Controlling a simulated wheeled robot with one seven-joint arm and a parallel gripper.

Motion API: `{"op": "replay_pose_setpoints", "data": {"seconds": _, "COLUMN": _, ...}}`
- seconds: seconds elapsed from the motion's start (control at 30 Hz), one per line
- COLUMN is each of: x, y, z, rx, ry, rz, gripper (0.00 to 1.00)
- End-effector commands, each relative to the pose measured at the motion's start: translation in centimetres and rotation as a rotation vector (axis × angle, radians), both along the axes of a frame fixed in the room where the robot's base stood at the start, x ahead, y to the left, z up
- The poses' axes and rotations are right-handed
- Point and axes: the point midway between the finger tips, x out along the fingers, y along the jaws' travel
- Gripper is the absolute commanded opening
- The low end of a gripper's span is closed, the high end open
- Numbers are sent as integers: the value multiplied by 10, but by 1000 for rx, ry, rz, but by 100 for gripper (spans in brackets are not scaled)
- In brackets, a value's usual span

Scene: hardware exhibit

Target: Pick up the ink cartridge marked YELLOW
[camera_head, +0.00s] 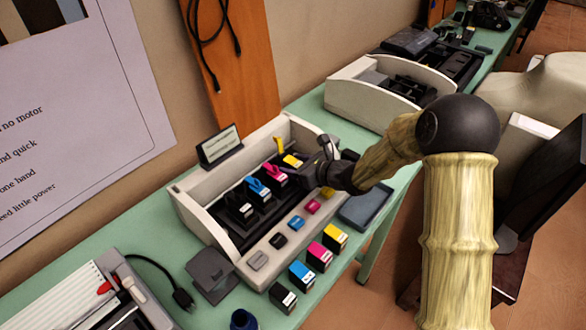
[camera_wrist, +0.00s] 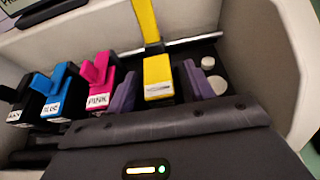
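In the wrist view, a yellow cartridge (camera_wrist: 158,70) with a white label, too blurred to read, sits in the printer carriage. A yellow lever stands up behind it. My gripper (camera_wrist: 160,90) is open, one finger on each side of this cartridge with gaps on both sides. In the head view, my gripper (camera_head: 318,160) is over the right end of the cream printer (camera_head: 190,213), beside the yellow cartridge (camera_head: 292,160), and partly hides that end. A second yellow cartridge (camera_head: 334,237) stands on the table in front; its label is not readable.
Pink (camera_wrist: 97,80), blue (camera_wrist: 57,90) and black (camera_wrist: 18,100) cartridges sit left of the yellow one. Loose pink (camera_head: 319,256), blue (camera_head: 302,275) and black (camera_head: 283,298) cartridges stand on the green table. A blue-grey tray (camera_head: 366,207) lies at the printer's right.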

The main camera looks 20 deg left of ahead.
Motion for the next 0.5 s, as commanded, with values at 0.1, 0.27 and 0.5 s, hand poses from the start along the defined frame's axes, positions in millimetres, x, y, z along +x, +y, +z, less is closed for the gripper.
{"op": "replay_pose_setpoints", "data": {"seconds": 0.1, "x": 0, "y": 0, "z": 0, "rx": 0, "ry": 0, "rz": 0, "gripper": 31}}
{"op": "replay_pose_setpoints", "data": {"seconds": 0.27, "x": 0, "y": 0, "z": 0, "rx": 0, "ry": 0, "rz": 0, "gripper": 5}}
{"op": "replay_pose_setpoints", "data": {"seconds": 0.5, "x": 0, "y": 0, "z": 1, "rx": 1, "ry": 0, "rz": 0, "gripper": 5}}
